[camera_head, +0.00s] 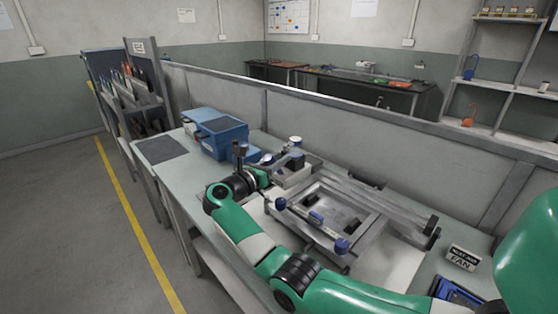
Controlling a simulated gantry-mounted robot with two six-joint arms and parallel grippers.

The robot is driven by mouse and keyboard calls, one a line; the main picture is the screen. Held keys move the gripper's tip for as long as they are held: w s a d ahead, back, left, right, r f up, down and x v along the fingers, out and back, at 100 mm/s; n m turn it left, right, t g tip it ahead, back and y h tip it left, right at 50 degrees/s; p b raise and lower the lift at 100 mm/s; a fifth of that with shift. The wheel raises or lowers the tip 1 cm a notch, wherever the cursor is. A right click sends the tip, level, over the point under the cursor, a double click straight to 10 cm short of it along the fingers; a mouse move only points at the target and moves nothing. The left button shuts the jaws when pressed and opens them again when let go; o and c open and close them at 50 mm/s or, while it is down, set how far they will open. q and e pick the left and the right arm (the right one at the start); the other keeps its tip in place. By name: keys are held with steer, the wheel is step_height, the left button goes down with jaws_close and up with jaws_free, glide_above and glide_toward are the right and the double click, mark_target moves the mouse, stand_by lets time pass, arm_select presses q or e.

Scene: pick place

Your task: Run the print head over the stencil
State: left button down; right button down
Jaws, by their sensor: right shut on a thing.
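The stencil printer is a grey metal frame (380,226) on a pale base in the middle of the bench. Blue knobs (341,246) are on its near side. The stencil (335,212) lies inside the frame, with dark openings. The print head (290,174) appears as a metal block with dark and blue-capped parts at the frame's far left end. My right arm reaches in from the right, along the bench front. Its gripper (267,160) is at the print head's left side and shut on it; the fingers are small and partly hidden. My left gripper is not in view.
A blue box (220,135) stands behind and left of the printer, near a dark mat (162,150). A grey partition (350,135) closes the bench's back.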

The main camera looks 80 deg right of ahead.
steer(key=c, duration=1)
jaws_free()
steer(key=shift+w+f, duration=0.1)
steer(key=shift+f, duration=0.05)
steer(key=o, duration=0.4)
steer(key=shift+w+d, duration=0.15)
steer(key=shift+w, duration=0.05)
steer(key=shift+s, duration=0.1)
steer(key=p+v, duration=0.2)
steer(key=v, duration=0.9)
steer(key=shift+a, duration=0.35)
